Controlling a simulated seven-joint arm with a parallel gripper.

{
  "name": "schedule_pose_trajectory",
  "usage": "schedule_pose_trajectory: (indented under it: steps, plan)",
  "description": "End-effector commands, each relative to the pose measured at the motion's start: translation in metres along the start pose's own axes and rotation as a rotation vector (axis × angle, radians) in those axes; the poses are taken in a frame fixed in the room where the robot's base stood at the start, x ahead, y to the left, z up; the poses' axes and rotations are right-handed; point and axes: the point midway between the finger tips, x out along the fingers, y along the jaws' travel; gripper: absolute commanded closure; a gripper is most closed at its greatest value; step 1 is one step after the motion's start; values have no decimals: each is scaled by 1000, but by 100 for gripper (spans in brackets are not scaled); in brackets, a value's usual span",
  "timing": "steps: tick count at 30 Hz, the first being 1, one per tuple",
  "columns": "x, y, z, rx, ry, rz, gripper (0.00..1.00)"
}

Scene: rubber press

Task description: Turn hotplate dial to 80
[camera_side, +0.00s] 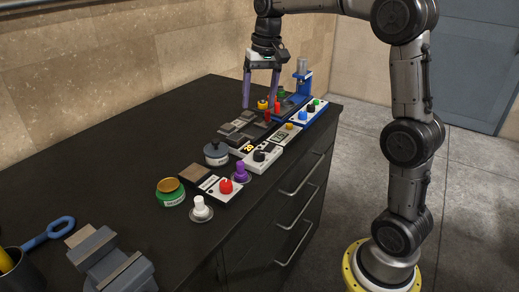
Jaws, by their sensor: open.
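My gripper (259,100) is at the back of the black worktop, pointing down with its two purple fingers spread apart and nothing seen between them. It is beyond the dial units in the picture. A white unit with a black dial (259,156) stands mid-row, with a small orange-lit display (247,149) beside it. Nearer the camera is a black-and-white unit with a red dial (225,186) and a brown plate (195,173) behind it. I cannot tell for certain which is the hotplate. The dial markings are too small to read.
A purple knob (240,172), a white knob (200,206) and a green jar (170,191) stand near the red dial. A dark pot (216,153) is behind. A blue press (301,88) is at the back right. A grey vise (112,262) is in front.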

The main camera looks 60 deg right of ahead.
Motion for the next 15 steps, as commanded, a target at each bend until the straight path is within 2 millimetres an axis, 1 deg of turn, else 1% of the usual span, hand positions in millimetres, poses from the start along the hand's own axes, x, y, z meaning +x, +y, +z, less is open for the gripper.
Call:
schedule_pose_trajectory:
  steps: [1, 4, 6, 9, 11, 15]
  plan:
    - [14, 6, -13, 21, -22, 9, 27]
    - [33, 15, -24, 49, -56, 23, 27]
    - [43, 20, -27, 61, -77, 30, 27]
    - [51, 25, -28, 73, -88, 35, 27]
    - [54, 26, -28, 74, -86, 34, 27]
    - [74, 26, -25, 73, -88, 35, 27]
